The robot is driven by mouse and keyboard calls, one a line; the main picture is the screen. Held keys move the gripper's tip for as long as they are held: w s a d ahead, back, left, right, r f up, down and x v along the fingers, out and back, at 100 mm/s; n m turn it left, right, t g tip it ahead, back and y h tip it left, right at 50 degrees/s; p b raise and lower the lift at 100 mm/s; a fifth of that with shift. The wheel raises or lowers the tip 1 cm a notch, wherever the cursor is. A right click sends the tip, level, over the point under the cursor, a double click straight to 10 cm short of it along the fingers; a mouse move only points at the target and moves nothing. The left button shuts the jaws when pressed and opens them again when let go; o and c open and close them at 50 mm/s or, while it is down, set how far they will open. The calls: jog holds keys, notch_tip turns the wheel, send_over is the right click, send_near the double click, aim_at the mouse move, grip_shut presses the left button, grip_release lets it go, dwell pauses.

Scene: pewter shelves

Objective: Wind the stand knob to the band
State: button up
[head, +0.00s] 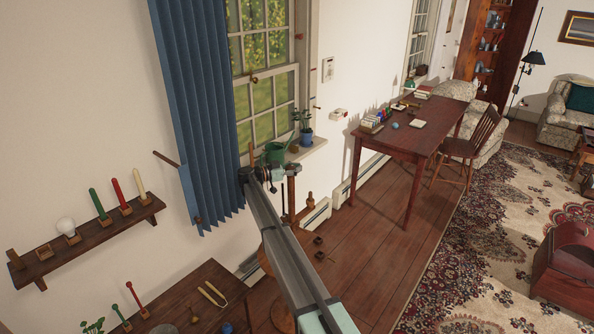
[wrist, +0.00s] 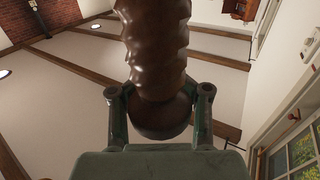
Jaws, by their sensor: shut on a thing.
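In the wrist view, a dark brown rounded knob (wrist: 160,122) sits between the two fingers of my gripper (wrist: 160,100). A thick ridged brown stem (wrist: 154,45), like a wooden screw, runs from the knob to the top of the picture. The fingers are shut on the knob, one on each side. In the head view, my gripper (head: 264,174) is in front of the window sill, close to an upright wooden post (head: 291,198). The knob is too small or hidden to make out there. I cannot make out a band in either view.
A green watering can (head: 275,152) and a potted plant (head: 306,134) stand on the sill just behind my gripper. A blue curtain (head: 195,100) hangs close on the left. A wall shelf (head: 88,238) with candles is farther left. A desk (head: 405,145) stands to the right.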

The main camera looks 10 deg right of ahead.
jog(key=m+g+b, duration=0.1)
jog(key=g, duration=0.1)
jog(key=m+g+b, duration=0.1)
jog(key=g, duration=0.1)
jog(key=shift+s+m, duration=0.2)
jog(key=shift+m, duration=0.2)
jog(key=o, duration=1.2)
jog(key=shift+s+a, duration=0.1)
jog(key=shift+a, duration=0.05)
jog(key=shift+c, duration=0.2)
notch_tip(320, 180, up, 10)
jog(key=shift+o, duration=0.3)
